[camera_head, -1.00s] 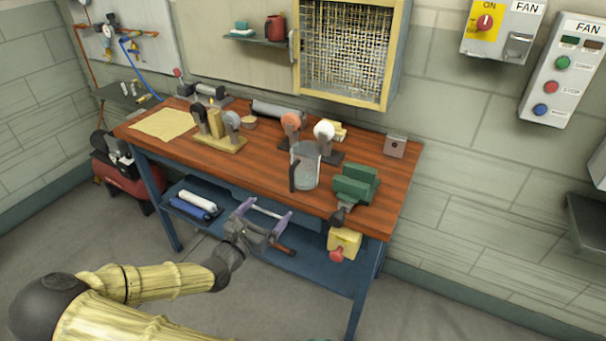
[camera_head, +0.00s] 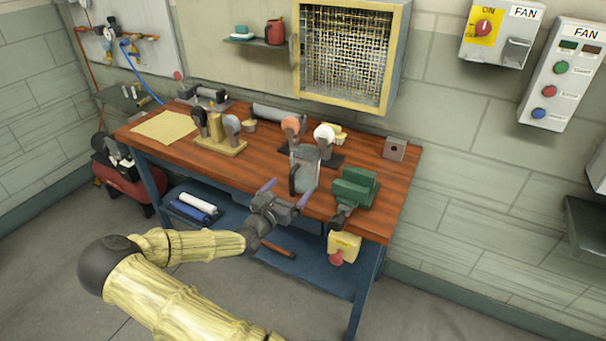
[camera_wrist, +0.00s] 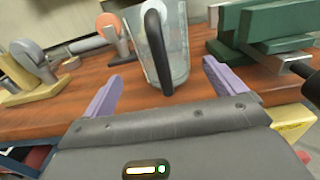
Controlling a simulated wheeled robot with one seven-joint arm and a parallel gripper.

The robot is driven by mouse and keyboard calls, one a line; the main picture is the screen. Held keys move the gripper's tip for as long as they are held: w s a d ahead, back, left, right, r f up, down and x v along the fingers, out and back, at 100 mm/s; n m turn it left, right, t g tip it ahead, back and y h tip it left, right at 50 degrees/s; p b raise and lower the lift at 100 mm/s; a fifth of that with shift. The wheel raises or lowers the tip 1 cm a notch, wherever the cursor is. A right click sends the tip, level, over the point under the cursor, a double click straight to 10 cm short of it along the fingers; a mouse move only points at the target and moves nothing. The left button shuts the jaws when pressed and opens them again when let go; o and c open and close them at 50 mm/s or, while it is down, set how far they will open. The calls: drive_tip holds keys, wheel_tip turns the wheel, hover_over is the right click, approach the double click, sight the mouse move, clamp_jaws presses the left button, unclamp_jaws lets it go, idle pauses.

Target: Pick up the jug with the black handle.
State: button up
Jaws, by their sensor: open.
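A clear grey jug (camera_head: 305,170) with a black handle (camera_head: 293,179) stands upright near the front edge of the wooden bench top. In the wrist view the jug (camera_wrist: 177,45) is straight ahead, its black handle (camera_wrist: 157,50) facing me. My gripper (camera_head: 287,193) is open and empty at the bench's front edge, just short of the jug. In the wrist view its two purple fingers (camera_wrist: 161,82) are spread, one on each side of the handle's line, and do not touch the jug.
A green vise (camera_head: 355,188) stands close right of the jug. Behind the jug are tools with orange (camera_head: 290,125) and white (camera_head: 324,131) discs. A wooden block stand (camera_head: 217,143) is to the left. The blue lower shelf (camera_head: 310,268) lies below. Bare bench top (camera_head: 262,165) shows left of the jug.

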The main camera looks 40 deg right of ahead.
sight(298, 181)
drive_tip(key=shift+w+d, duration=0.1)
drive_tip(key=shift+d, duration=0.15)
drive_tip(key=shift+d, duration=0.1)
drive_tip(key=x, duration=0.5)
drive_tip(key=shift+d+p, duration=0.15)
drive_tip(key=shift+p, duration=0.15)
drive_tip(key=shift+c, duration=0.4)
drive_tip(key=c, duration=1.1)
